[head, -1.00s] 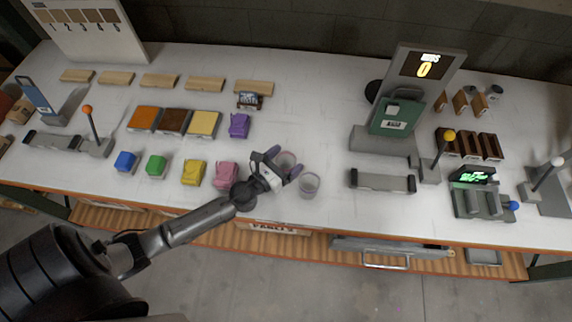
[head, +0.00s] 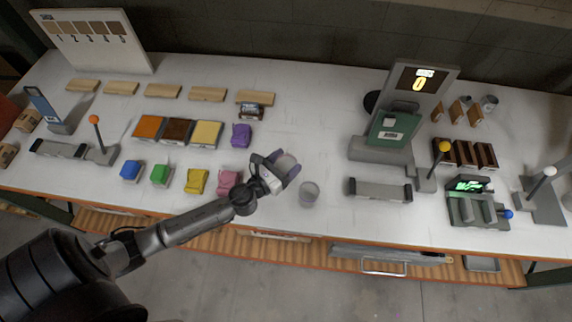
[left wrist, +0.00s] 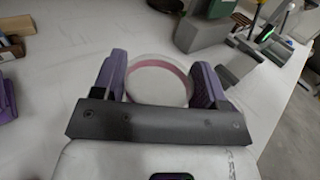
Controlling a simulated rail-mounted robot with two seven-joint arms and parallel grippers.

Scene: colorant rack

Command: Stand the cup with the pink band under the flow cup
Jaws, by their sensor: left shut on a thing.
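My left gripper (head: 284,168) is shut on a clear cup (head: 287,160), with one purple finger on each side. In the left wrist view the held cup (left wrist: 158,88) shows a pink band around its inside, between the fingers. Whether its base touches the table is hidden. A second clear cup (head: 309,194) stands on the table just to the right of the gripper. A grey stand (head: 380,150) with a green panel and a display reading 0 is further right, with a dark round part (head: 372,100) at its left. I cannot tell clearly which part is the flow cup.
A pink block (head: 229,182) and other coloured blocks lie left of the gripper.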

